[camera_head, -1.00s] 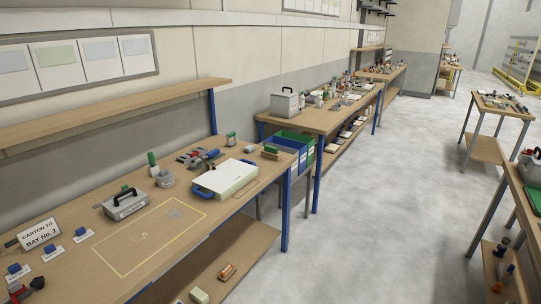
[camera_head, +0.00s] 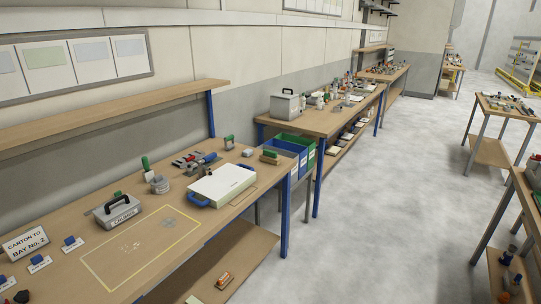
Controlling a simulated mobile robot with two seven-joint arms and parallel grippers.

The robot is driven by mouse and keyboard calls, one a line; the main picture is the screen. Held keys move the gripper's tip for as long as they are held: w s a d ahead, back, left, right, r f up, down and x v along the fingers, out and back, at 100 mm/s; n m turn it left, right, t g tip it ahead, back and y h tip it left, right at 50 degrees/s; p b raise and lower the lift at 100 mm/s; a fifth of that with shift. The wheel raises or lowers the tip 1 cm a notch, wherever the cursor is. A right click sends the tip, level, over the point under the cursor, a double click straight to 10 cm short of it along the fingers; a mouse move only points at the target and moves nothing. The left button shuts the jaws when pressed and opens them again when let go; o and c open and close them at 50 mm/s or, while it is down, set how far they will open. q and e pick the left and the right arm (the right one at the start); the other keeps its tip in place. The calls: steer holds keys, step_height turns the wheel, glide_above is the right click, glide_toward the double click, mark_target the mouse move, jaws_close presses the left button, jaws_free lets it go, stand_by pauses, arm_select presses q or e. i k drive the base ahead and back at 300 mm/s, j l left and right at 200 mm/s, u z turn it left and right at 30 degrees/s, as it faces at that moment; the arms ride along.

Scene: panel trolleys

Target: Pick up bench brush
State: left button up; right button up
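I cannot tell for certain which item is the bench brush. A small orange-brown item (camera_head: 225,280) lies on the bench's lower shelf and is also too small to identify. Neither of my grippers shows in the view.
A white case with blue handles (camera_head: 222,185), a grey toolbox (camera_head: 117,210) and a sign (camera_head: 27,243) stand on the near bench. Green (camera_head: 289,141) and blue bins sit beyond its end. A smaller table (camera_head: 508,105) stands right. The grey floor (camera_head: 385,215) between is clear.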

mark_target(268, 157)
steer(key=i+l, duration=0.15)
steer(key=i, duration=0.3)
steer(key=i+l, duration=0.2)
steer(key=i, duration=0.25)
steer(key=i+l+u, duration=0.1)
steer(key=i, duration=0.35)
